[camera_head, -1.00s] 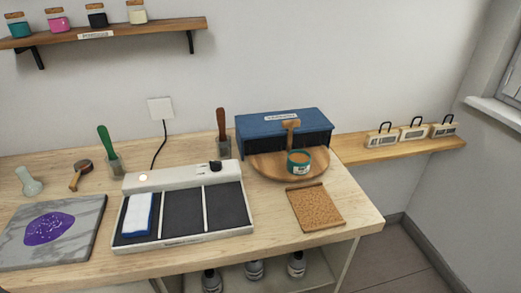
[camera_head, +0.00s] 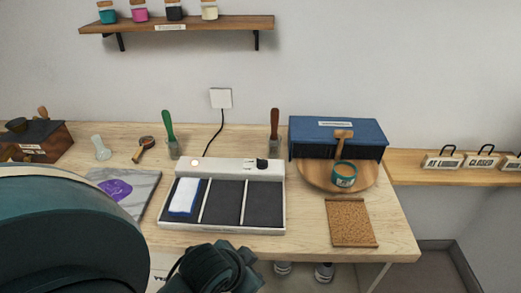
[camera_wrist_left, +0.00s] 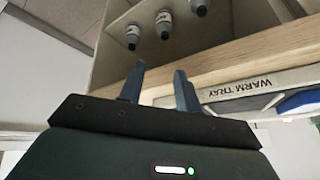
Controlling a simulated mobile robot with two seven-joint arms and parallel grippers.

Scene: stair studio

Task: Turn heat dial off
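The heat dial (camera_head: 262,164) is a small black knob at the right end of the white control strip on the back of the warm tray (camera_head: 222,228). A blue and white item (camera_head: 184,197) lies in the tray's left section. My left arm fills the lower left of the head view, with its gripper hidden there. In the left wrist view my left gripper (camera_wrist_left: 160,82) is open and empty, in front of the table edge and the tray's "WARM TRAY" label. My right gripper is not in view.
A power cord runs from the tray to the wall socket (camera_head: 221,98). A brown-handled tool (camera_head: 274,122) and a green-handled tool (camera_head: 168,125) stand behind the tray. A round wooden board (camera_head: 308,175) with a teal jar (camera_head: 344,176) and a cork mat (camera_head: 351,223) are right.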

